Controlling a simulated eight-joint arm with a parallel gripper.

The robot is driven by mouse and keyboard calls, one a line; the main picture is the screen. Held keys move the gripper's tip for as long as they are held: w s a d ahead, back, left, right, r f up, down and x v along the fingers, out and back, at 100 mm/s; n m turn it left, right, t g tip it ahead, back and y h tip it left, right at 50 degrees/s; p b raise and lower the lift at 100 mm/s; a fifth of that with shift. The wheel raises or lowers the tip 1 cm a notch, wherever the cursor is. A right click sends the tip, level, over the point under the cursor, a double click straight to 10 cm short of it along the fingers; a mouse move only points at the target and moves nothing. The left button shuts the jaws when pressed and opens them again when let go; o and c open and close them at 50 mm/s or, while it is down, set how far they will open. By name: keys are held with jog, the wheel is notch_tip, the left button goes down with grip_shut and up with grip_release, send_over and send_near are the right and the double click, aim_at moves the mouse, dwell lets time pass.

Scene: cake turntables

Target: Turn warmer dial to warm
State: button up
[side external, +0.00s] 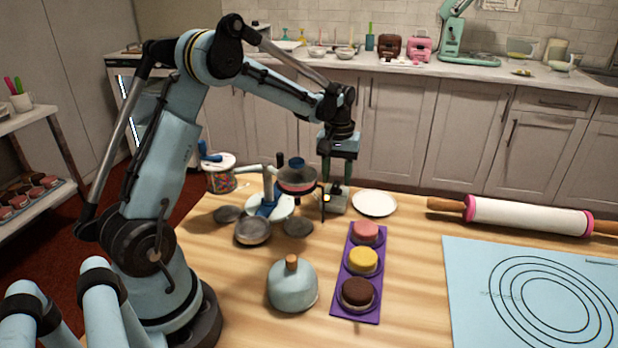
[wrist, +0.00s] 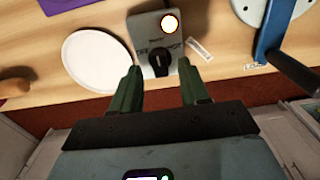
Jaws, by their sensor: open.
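The warmer is a small grey box (wrist: 150,27) on the wooden table, with a lit round lamp (wrist: 169,25) and a black dial (wrist: 160,60) on its face. Its markings are too small to read, so the setting cannot be told. In the side view the warmer (side external: 337,203) sits partly behind my gripper (side external: 324,200). In the wrist view my gripper (wrist: 160,67) is open, its two green fingers on either side of the dial with gaps between. Whether the fingertips are level with the dial cannot be told.
A white plate (side external: 374,203) lies close beside the warmer. On its other side is a blue-and-white stand (side external: 268,206) with round pans. A purple tray (side external: 348,312) with round cakes, a teal jar (side external: 292,287) and a rolling pin (side external: 528,217) are nearer or to the right.

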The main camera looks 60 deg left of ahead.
aim_at(337, 185)
notch_tip(337, 185, up, 10)
jog(key=shift+r, duration=0.25)
dwell(0.4)
jog(key=s+d+f+m+t, duration=0.1)
jog(key=s+d+m+t, duration=0.6)
jog(key=s+d, duration=0.8)
jog(key=shift+d+f+m, duration=0.35)
jog(key=shift+d+m, duration=0.45)
jog(key=shift+m, duration=0.2)
